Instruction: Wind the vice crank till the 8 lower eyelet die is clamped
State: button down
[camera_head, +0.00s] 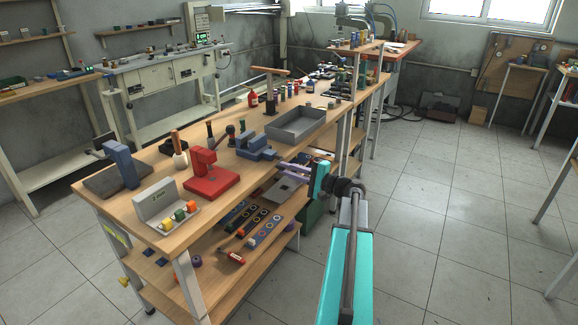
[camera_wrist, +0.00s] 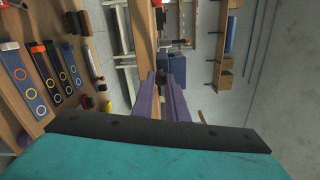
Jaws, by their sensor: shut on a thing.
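The blue vice (camera_head: 257,147) sits at the front edge of the wooden bench, beside the grey metal tray. My gripper (camera_head: 283,165) reaches in from the right, with its purple fingers just in front of the vice. The fingers are close together and shut on the vice crank, which the fingers mostly hide. In the wrist view the fingers of my gripper (camera_wrist: 170,82) also show nearly together, the gripped part too small to make out. I cannot make out the 8 lower eyelet die or whether it lies between the vice jaws.
The grey tray (camera_head: 296,125) stands behind the vice. A red press-like tool (camera_head: 209,176) and a light holder with coloured pieces (camera_head: 159,207) stand to the left. Ringed strips (camera_head: 265,231) lie on the lower shelf.

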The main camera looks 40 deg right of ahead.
jog(key=shift+w+d+r+m+p, duration=0.15)
jog(key=shift+r+m+p, duration=0.45)
jog(key=shift+m+p, duration=1.05)
jog(key=shift+s+d+r+m+p, duration=0.15)
jog(key=shift+r+m+p, duration=0.45)
jog(key=shift+m+p, duration=1.05)
jog(key=shift+w+d+r+m+p, duration=0.1)
jog(key=shift+d+r+m+p, duration=0.35)
jog(key=shift+m+p, duration=1.2)
jog(key=shift+a+r, duration=0.15)
jog(key=shift+a, duration=0.05)
jog(key=c, duration=1.7)
grip_release()
jog(key=shift+c, duration=0.2)
jog(key=b+v, duration=0.2)
jog(key=v, duration=1.1)
jog(key=shift+s, duration=0.4)
